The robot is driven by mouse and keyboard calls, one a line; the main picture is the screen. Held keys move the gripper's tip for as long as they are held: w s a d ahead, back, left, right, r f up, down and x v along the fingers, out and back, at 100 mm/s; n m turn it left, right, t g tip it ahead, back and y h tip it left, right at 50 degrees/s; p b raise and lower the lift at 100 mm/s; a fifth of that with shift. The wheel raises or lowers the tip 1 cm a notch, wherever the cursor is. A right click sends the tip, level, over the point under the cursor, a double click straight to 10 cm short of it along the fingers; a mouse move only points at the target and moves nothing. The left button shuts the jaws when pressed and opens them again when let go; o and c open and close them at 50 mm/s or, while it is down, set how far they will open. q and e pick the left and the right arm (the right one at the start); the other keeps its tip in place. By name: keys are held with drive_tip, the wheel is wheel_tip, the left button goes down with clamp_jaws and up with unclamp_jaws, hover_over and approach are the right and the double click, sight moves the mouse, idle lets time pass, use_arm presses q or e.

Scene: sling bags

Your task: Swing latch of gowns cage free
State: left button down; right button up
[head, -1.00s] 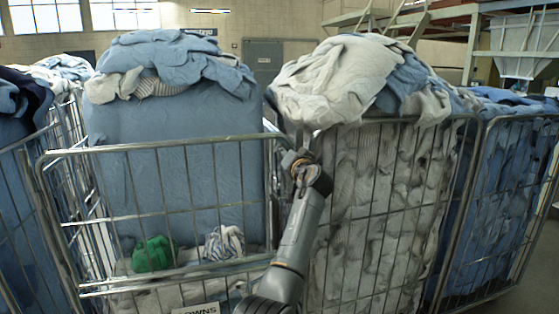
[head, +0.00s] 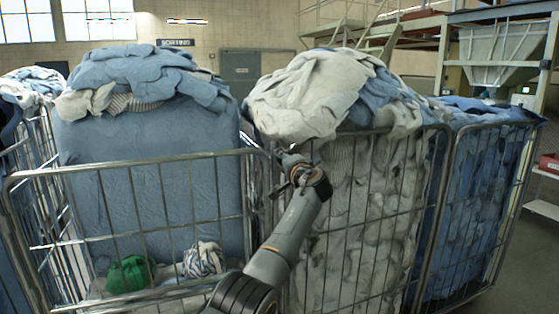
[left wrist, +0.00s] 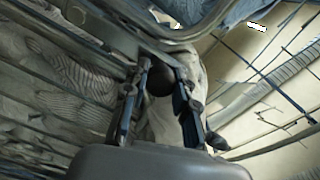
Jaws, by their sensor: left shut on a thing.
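The gowns cage (head: 120,170) is the wire cage at left in the head view, holding a tall blue load. My left gripper (head: 283,163) is at the upper right corner of its front, by the neighbouring cage. In the left wrist view my left gripper (left wrist: 160,102) has its two fingers on either side of a dark round piece (left wrist: 160,82) below a metal bar. I take this piece for the latch, and the gripper is shut on it. In the head view the wrist and fingers hide most of the latch. My right gripper is not in view.
A cage of whitish linen (head: 365,215) stands close on the right, with cloths (head: 310,95) heaped over its top near my gripper. A blue-filled cage (head: 475,200) stands beyond it. A green bundle (head: 130,274) and a striped one (head: 202,260) lie low in the gowns cage.

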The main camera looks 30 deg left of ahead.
use_arm(q)
drive_tip(key=shift+r, duration=0.25)
drive_tip(key=c, duration=1.1)
unclamp_jaws()
drive_tip(key=shift+w, duration=0.1)
drive_tip(key=shift+o, duration=0.3)
drive_tip(key=shift+a+f, duration=0.1)
drive_tip(key=shift+f, duration=0.1)
drive_tip(key=v, duration=1.2)
